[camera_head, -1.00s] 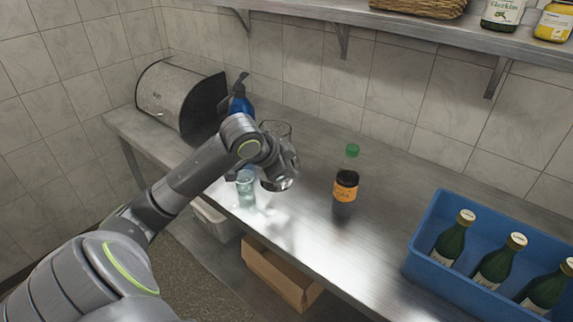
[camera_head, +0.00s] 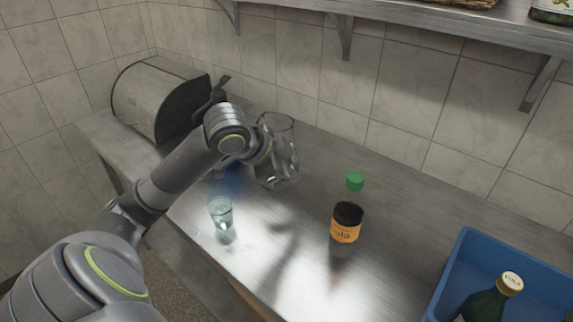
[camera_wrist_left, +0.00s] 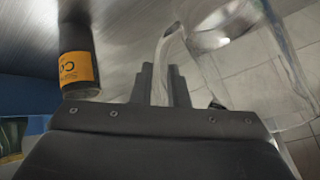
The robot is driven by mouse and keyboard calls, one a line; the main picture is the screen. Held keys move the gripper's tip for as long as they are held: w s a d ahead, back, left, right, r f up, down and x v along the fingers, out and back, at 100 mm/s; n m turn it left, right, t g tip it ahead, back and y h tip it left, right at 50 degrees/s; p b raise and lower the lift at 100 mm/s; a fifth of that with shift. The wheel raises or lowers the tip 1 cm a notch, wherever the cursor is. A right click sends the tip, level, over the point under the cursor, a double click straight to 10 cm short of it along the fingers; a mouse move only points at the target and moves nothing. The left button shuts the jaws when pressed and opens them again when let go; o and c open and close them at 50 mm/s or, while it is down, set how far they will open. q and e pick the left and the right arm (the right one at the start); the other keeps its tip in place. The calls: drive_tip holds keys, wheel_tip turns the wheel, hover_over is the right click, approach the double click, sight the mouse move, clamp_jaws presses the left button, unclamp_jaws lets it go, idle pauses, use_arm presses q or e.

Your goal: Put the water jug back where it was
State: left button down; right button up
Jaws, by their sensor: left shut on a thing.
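The water jug (camera_head: 284,170) is clear glass and shows just right of my left gripper (camera_head: 262,150), above or on the metal counter; I cannot tell whether it touches. It also shows in the left wrist view (camera_wrist_left: 245,65). There my left gripper (camera_wrist_left: 160,84) is shut on the jug's handle. In the head view my wrist hides the handle and most of the fingers. My right gripper is in neither view.
A small glass (camera_head: 220,210) stands on the counter (camera_head: 300,275) in front of the jug. A blue crate (camera_head: 462,255) with a green bottle is at far right. A metal bin (camera_head: 150,98) stands behind left.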

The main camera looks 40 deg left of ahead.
use_arm(q)
wheel_tip(320, 180, down, 6)
drive_tip(key=shift+w+r, duration=0.1)
idle(0.4)
drive_tip(key=c, duration=1.8)
unclamp_jaws()
drive_tip(key=shift+f, duration=0.2)
drive_tip(key=o, duration=0.4)
drive_tip(key=p+v, duration=0.2)
drive_tip(key=v, duration=1)
drive_tip(key=shift+p, duration=0.3)
